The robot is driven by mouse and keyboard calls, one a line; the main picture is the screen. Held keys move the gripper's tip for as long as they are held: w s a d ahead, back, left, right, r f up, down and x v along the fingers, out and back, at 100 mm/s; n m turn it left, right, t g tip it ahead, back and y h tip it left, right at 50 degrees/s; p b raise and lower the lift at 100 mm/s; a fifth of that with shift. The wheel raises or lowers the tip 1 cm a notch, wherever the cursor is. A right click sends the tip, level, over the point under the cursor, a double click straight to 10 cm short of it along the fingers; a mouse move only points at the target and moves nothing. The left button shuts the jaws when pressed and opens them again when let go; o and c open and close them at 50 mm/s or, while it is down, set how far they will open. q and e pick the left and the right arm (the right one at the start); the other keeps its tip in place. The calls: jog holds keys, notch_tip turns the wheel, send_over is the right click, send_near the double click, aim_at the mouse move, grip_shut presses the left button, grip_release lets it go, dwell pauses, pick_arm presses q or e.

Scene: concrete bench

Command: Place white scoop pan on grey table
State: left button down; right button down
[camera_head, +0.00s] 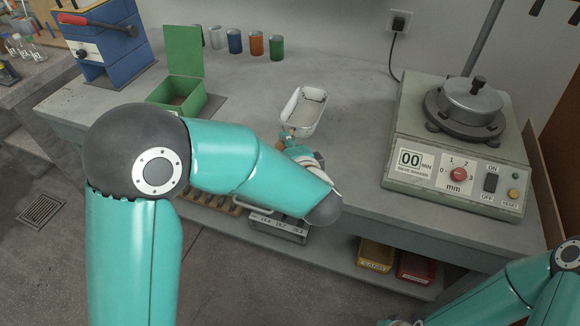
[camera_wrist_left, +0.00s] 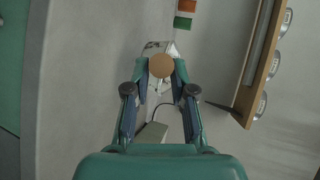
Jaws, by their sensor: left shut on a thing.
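The white scoop pan (camera_head: 304,111) is at the middle of the head view, its open side up, over the grey table (camera_head: 352,112). I cannot tell whether its bottom touches the table. My left gripper (camera_head: 290,142) is shut on its handle at the near end. In the left wrist view the round brown handle end (camera_wrist_left: 161,65) sits between the fingertips, with part of the pan (camera_wrist_left: 154,47) behind it. My forearm hides part of the gripper in the head view. Of my right arm, only links show at the lower right; its gripper is out of view.
A sieve shaker (camera_head: 455,150) stands right of the pan. An open green box (camera_head: 185,80) is at the left, and several coloured cups (camera_head: 255,43) stand along the back. A wall socket (camera_head: 399,22) has a cable. The table around the pan is bare.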

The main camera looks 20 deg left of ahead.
pick_arm(q)
notch_tip(320, 180, down, 6)
jog(key=shift+f+b, duration=0.1)
jog(key=shift+b, duration=0.45)
jog(key=c, duration=1)
grip_release()
